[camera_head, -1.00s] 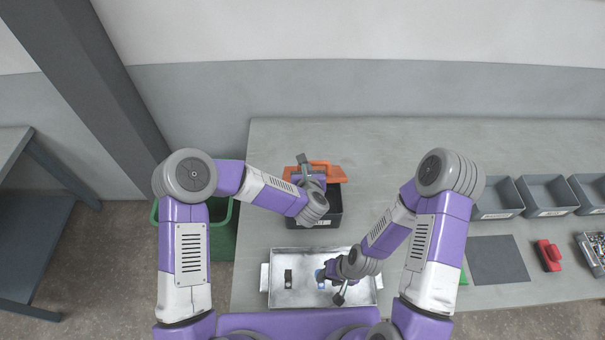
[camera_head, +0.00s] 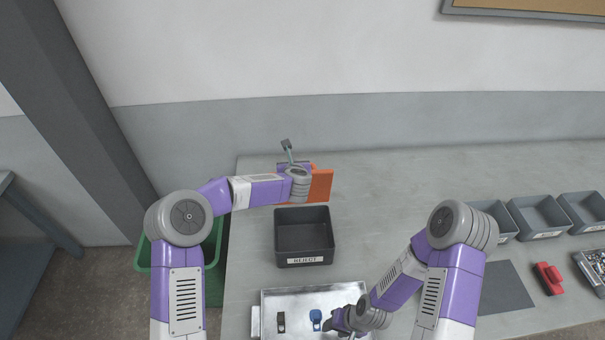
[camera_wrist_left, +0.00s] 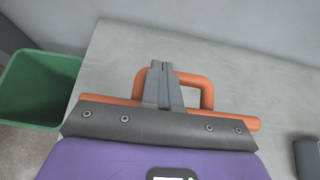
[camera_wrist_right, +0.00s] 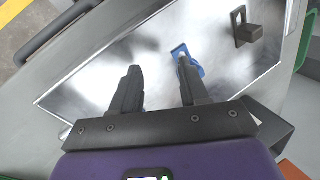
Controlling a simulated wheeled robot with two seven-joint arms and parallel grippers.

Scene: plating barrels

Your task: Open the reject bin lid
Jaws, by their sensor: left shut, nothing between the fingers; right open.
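The dark reject bin (camera_head: 304,258) stands on the bench with its label to the front; its inside is uncovered and looks empty. Its orange lid (camera_head: 321,186) is swung back behind the bin's far edge, partly hidden by my left arm. My left gripper (camera_head: 287,146) is at the lid, fingers shut with nothing between them. In the left wrist view the shut fingers (camera_wrist_left: 162,82) overlap the lid's orange loop handle (camera_wrist_left: 206,92); I cannot tell if they touch. My right gripper (camera_wrist_right: 158,72) is open over the metal tray, its right finger close to a blue piece (camera_wrist_right: 187,60).
The metal tray (camera_head: 258,322) in front of the bin also holds a dark piece (camera_head: 281,322). A green bin (camera_head: 145,257) stands left of the bench. Grey bins (camera_head: 540,218), a dark mat (camera_head: 503,287) and a red object (camera_head: 548,278) lie right.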

